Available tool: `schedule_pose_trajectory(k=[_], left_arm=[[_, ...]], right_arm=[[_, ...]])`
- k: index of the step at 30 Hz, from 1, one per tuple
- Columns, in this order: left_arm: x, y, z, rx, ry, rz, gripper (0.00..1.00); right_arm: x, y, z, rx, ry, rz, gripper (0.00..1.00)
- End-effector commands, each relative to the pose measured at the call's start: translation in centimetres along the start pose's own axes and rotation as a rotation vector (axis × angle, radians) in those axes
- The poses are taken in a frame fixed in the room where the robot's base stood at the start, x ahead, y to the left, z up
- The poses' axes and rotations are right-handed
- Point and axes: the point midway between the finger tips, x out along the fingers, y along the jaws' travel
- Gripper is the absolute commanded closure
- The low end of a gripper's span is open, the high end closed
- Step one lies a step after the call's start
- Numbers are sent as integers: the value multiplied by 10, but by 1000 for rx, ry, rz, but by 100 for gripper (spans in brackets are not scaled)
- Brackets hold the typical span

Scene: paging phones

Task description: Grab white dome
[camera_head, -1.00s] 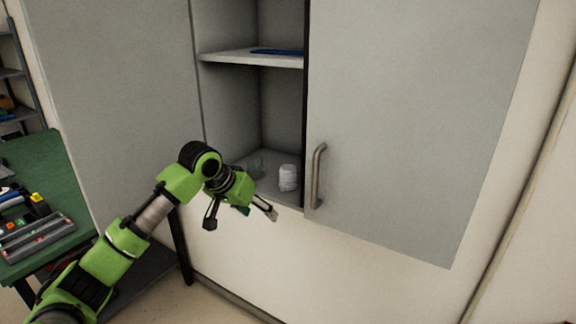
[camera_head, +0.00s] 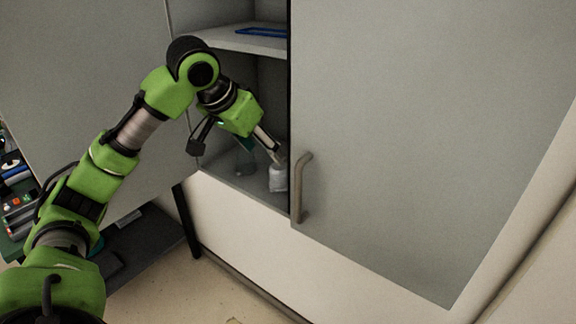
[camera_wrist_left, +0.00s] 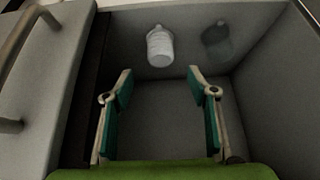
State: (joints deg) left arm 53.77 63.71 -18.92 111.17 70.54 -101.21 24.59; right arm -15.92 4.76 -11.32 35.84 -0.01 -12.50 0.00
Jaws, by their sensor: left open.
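The white dome (camera_head: 278,178) stands on the lower cabinet shelf, beside the edge of the right door. In the left wrist view the white dome (camera_wrist_left: 159,47) is near the top middle, beyond the fingertips, and looks like a small ribbed white piece with a narrow tip. My left gripper (camera_head: 238,150) is at the cabinet opening, with one finger overlapping the dome's top in the head view. In the wrist view the left gripper (camera_wrist_left: 160,75) is open and empty, its fingers apart with the dome between their lines. My right gripper is not in view.
A dark see-through vessel (camera_wrist_left: 217,42) stands to the right of the dome in the wrist view. The right door (camera_head: 420,140) with its handle (camera_head: 301,188) borders the opening. A blue item (camera_head: 262,32) lies on the upper shelf (camera_head: 240,42).

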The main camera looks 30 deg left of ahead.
Motion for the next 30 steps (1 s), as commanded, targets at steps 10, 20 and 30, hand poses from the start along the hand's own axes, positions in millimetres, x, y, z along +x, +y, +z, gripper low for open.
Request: schedule_pose_trajectory(k=[10, 20, 30], left_arm=[[63, 0, 0, -1, -5, 2, 47], [89, 0, -6, -1, -5, 2, 47], [125, -1, -7, 0, -1, 0, 47]], right_arm=[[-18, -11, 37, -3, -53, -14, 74], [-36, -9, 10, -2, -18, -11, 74], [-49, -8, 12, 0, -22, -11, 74]])
